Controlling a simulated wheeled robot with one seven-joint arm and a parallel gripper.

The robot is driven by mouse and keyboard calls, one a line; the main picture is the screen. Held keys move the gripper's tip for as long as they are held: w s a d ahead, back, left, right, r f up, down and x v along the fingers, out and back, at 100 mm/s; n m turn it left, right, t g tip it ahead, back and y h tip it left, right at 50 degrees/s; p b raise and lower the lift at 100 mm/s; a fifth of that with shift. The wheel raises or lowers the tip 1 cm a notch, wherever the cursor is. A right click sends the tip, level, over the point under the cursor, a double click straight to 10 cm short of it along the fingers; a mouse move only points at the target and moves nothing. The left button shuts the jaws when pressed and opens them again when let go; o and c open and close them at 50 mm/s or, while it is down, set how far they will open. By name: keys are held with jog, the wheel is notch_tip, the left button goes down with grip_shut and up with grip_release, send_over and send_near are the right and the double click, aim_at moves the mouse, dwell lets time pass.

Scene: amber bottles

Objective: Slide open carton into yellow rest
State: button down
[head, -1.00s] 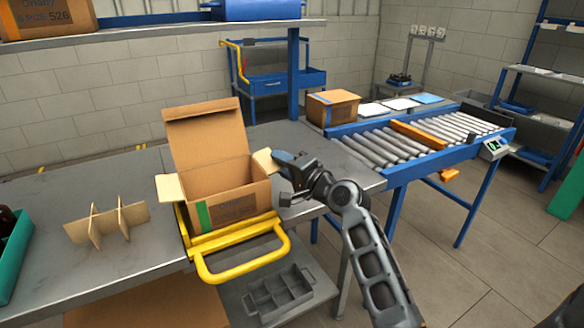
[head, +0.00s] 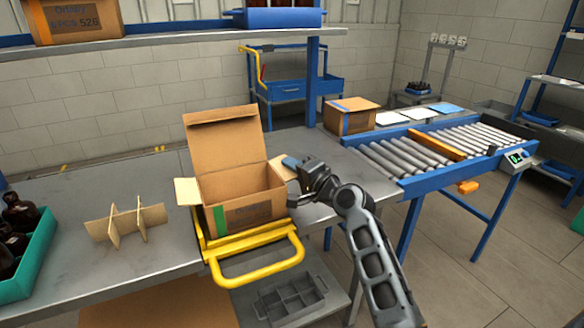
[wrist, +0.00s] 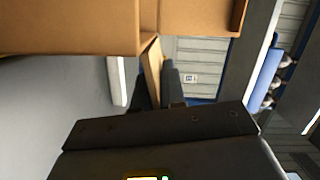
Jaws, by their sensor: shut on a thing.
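The open cardboard carton (head: 240,209) stands upright at the front edge of the grey bench, its back flap raised and side flaps spread. A green strip marks its front left corner. The yellow rest (head: 256,264), a frame with a looped handle, is at the bench edge directly at the carton's front base. I cannot tell whether the carton is seated inside it. My gripper (head: 297,167) is at the carton's right side, shut on its right flap. In the wrist view, the flap (wrist: 153,70) stands between the two fingers, beside the carton wall (wrist: 70,28).
A cardboard divider (head: 125,224) and a teal crate of amber bottles (head: 38,256) sit to the left. A roller conveyor (head: 425,150) with a closed box (head: 350,116) is to the right. A grey compartment tray (head: 290,302) lies on the lower shelf.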

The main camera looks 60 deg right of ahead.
jog(key=c, duration=1.1)
grip_release()
jog(key=shift+c, duration=0.2)
jog(key=shift+s, duration=0.1)
jog(key=b+v, duration=0.1)
jog(key=v, duration=0.6)
jog(key=shift+s, duration=0.3)
jog(key=shift+a, duration=0.15)
